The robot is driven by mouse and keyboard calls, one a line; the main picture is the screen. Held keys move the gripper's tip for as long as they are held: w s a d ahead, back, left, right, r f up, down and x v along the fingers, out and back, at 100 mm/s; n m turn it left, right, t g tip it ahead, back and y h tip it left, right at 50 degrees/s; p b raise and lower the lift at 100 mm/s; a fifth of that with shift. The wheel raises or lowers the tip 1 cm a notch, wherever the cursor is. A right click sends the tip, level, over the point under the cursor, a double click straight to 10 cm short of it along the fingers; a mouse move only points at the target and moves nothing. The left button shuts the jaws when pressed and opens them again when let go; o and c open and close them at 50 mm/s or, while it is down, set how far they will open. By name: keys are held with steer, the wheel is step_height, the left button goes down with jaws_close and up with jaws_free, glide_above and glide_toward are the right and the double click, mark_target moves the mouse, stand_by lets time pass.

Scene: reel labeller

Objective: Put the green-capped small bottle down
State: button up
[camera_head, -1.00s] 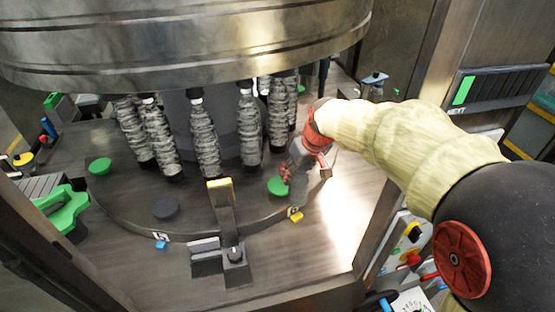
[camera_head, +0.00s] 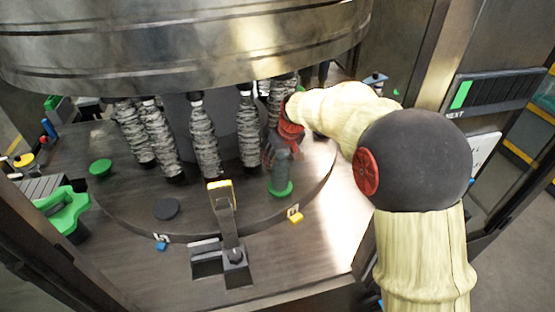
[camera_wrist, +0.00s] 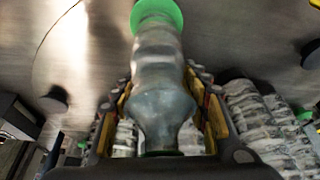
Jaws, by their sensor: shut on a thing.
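My gripper (camera_head: 281,152) is shut on a small translucent grey bottle (camera_head: 281,172). The wrist view shows the bottle (camera_wrist: 162,75) between the two yellow-lined fingers of my gripper (camera_wrist: 166,100). A dark green sliver, seemingly its cap (camera_wrist: 160,153), shows at the palm end and is mostly hidden. The bottle is about upright, with its base at a round green pad (camera_head: 281,189) on the round plate. The pad also shows at the top of the wrist view (camera_wrist: 157,14). I cannot tell whether the base touches the pad or hovers slightly above.
Several wrapped bottles (camera_head: 205,140) hang close behind and left of my gripper under a large metal drum (camera_head: 185,40). A yellow-topped post (camera_head: 222,205) stands at front left. Another green pad (camera_head: 100,167) and a dark pad (camera_head: 166,208) are bare.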

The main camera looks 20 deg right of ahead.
stand_by(0.3)
steer(key=shift+f, duration=0.2)
steer(key=o, duration=1.5)
steer(key=shift+o, duration=0.8)
steer(key=shift+r, duration=0.1)
